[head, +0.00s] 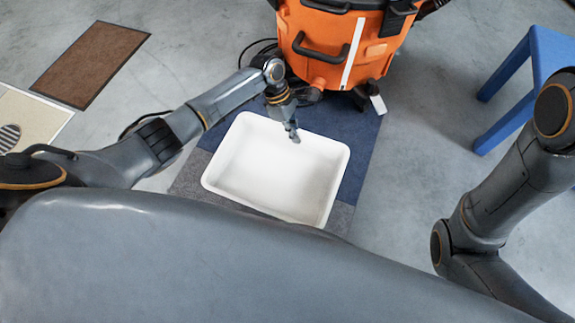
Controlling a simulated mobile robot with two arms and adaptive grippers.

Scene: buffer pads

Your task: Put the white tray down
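The white tray (221,160) is empty and lies at the middle of the head view, over a blue and grey mat (362,150). I cannot tell from this view whether it rests on the mat or is held just above it. My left gripper (294,135) is at the tray's far rim, pointing down, with its fingers at the rim. The fingers are too small to show whether they are closed on the rim. My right arm comes in at the right, and its gripper is out of view.
An orange vacuum cleaner (325,70) stands just behind the mat. A blue stool (505,70) is at the right. A brown mat (90,62) and a pale board (30,115) lie at the left. Grey floor is clear between the mat and the stool.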

